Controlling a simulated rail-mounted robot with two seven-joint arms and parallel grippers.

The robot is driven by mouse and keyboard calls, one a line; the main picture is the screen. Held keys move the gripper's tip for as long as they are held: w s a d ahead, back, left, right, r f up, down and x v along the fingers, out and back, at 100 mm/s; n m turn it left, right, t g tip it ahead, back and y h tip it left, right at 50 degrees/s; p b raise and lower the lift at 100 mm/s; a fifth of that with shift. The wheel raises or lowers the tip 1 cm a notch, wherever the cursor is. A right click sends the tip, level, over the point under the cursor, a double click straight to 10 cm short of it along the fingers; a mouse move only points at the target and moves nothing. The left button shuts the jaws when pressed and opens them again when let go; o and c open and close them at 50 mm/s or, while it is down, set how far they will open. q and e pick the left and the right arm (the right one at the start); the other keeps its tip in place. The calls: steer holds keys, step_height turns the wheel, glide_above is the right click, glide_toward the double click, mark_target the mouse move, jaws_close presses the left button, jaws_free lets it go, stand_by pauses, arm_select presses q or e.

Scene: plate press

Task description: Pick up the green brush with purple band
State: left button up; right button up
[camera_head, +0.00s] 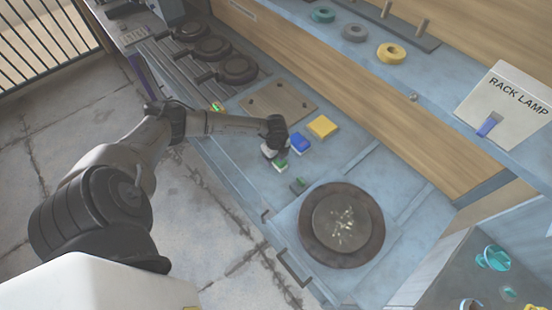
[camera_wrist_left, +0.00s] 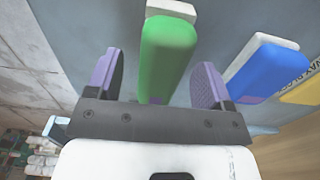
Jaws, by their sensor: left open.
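The green brush (camera_wrist_left: 168,52) shows large in the left wrist view, with a pale base at its far end. Only a trace of purple shows near its lower end, so the band is mostly hidden. My left gripper (camera_wrist_left: 160,62) is open, with one purple finger on each side of the brush and visible gaps between. In the head view the green brush (camera_head: 281,166) shows just below my left gripper (camera_head: 273,153), partly covered by it. My right gripper is in neither view.
A blue brush (camera_wrist_left: 268,70) lies close to the right finger; it shows in the head view (camera_head: 300,143) beside a yellow block (camera_head: 322,127). A small dark green item (camera_head: 298,185) lies near the round dark plate (camera_head: 372,222). A brown perforated board (camera_head: 270,98) lies behind.

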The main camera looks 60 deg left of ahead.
arm_select(q)
steer(key=shift+f, duration=0.5)
steer(key=shift+c, duration=0.3)
steer(key=c, duration=1)
steer(key=shift+r, duration=0.15)
steer(key=shift+r, duration=0.6)
step_height(320, 180, up, 3)
steer(key=s+d+r, duration=0.2)
steer(key=s, duration=0.1)
steer(key=s+d+r, duration=0.2)
steer(key=s, duration=0.1)
steer(key=s+d+r, duration=0.2)
steer(key=s, duration=0.2)
steer(key=shift+d+r, duration=0.15)
steer(key=shift+r, duration=0.15)
